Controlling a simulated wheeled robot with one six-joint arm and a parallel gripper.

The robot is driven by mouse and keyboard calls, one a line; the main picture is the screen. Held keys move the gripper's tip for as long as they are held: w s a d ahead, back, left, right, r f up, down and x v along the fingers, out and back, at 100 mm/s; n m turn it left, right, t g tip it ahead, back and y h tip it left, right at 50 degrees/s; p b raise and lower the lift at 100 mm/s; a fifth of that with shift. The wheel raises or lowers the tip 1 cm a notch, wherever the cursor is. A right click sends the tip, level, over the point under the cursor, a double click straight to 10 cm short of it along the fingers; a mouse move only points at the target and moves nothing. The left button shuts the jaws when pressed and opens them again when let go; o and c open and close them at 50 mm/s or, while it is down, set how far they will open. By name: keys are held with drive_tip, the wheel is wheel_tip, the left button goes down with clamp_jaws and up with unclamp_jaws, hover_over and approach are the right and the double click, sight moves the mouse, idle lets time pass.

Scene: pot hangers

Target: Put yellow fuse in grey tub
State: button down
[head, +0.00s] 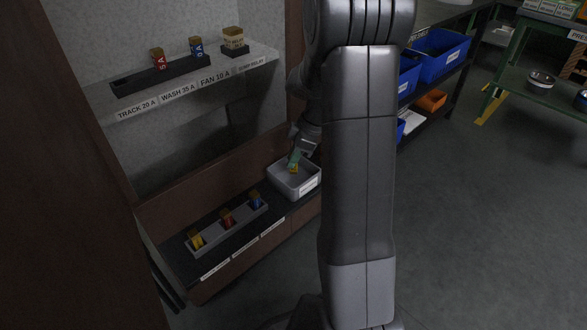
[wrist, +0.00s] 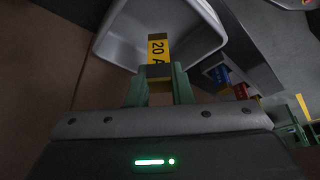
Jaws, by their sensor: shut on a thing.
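The yellow fuse (wrist: 158,47), marked "20 A", is between the green fingers of my gripper (wrist: 160,85) in the wrist view. My gripper is shut on it. The grey tub (wrist: 112,38) lies behind and around the fuse in the wrist view. In the head view the grey tub (head: 283,184) stands at the right end of the lower shelf. My gripper (head: 294,161) is over the tub there, with a small yellow part of the fuse (head: 294,169) showing at the tub's opening. I cannot tell whether the fuse touches the tub floor.
A grey rack (head: 213,241) left of the tub holds a yellow, a red and a blue fuse. The upper shelf has a black rack (head: 133,84) with a red and a blue fuse, and a relay (head: 233,39). A brown side panel (head: 292,50) stands beside my arm.

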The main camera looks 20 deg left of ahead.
drive_tip(key=shift+f+b, duration=0.4)
drive_tip(key=shift+f, duration=1.25)
drive_tip(key=shift+f, duration=0.2)
drive_tip(key=c, duration=1.3)
unclamp_jaws()
drive_tip(key=shift+r, duration=0.1)
drive_tip(key=p+v, duration=0.3)
drive_tip(key=v, duration=0.9)
drive_tip(key=shift+r, duration=0.1)
